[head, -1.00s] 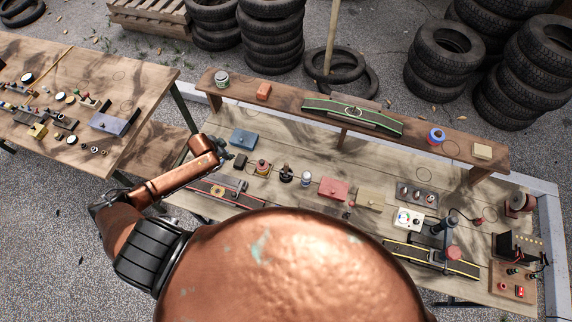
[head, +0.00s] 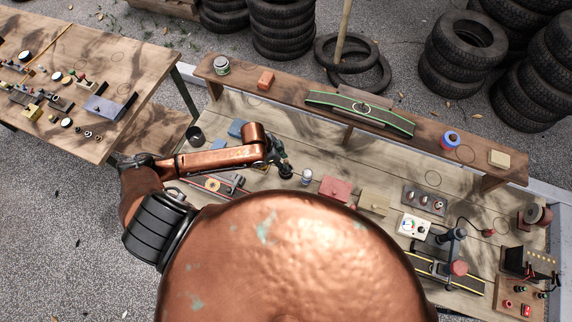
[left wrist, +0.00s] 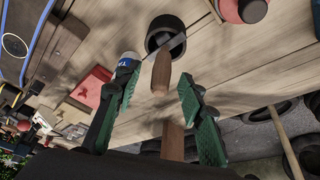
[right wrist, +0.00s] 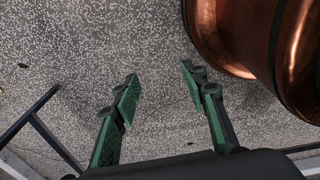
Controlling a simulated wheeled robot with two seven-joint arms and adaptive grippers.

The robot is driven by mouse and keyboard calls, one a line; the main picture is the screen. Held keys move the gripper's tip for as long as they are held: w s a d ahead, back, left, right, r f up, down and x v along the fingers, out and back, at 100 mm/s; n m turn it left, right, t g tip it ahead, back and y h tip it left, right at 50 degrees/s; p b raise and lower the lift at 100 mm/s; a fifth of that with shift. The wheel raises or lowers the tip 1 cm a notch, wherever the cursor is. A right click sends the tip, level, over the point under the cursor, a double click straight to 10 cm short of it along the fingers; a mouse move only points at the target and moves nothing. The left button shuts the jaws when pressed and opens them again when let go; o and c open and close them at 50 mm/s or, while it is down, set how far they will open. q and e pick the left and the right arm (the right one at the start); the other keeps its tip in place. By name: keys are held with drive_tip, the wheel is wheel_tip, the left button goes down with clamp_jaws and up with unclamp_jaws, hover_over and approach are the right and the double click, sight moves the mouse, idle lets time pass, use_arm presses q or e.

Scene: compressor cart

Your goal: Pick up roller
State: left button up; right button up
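A tool with a brown wooden handle (left wrist: 161,74) stands in a round black holder (left wrist: 166,34) in the left wrist view; I take it for the roller, though its working end is hidden. In the head view the black holder (head: 286,172) is on the bench, partly behind my left gripper. My left gripper (head: 280,156) is just above and beside it. In the left wrist view its green-padded fingers (left wrist: 160,100) are apart, with the handle in line with the gap and not gripped. My right gripper (right wrist: 158,85) is open and empty over gravel.
A small white-capped bottle (head: 307,176) and a red box (head: 334,188) stand right of the holder. A blue box (head: 237,129) and dark cup (head: 194,136) are to the left. A raised shelf (head: 285,89) runs along the back. Bare bench lies between holder and shelf.

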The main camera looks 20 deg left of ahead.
use_arm(q)
drive_tip(key=shift+w+d+f, duration=0.15)
drive_tip(key=shift+w+f, duration=0.05)
drive_tip(key=shift+f, duration=0.35)
drive_tip(key=shift+w+d+f, duration=0.1)
drive_tip(key=shift+f, duration=0.25)
drive_tip(key=c, duration=0.7)
clamp_jaws()
use_arm(e)
drive_tip(key=shift+w+r, duration=0.1)
drive_tip(key=shift+w, duration=0.45)
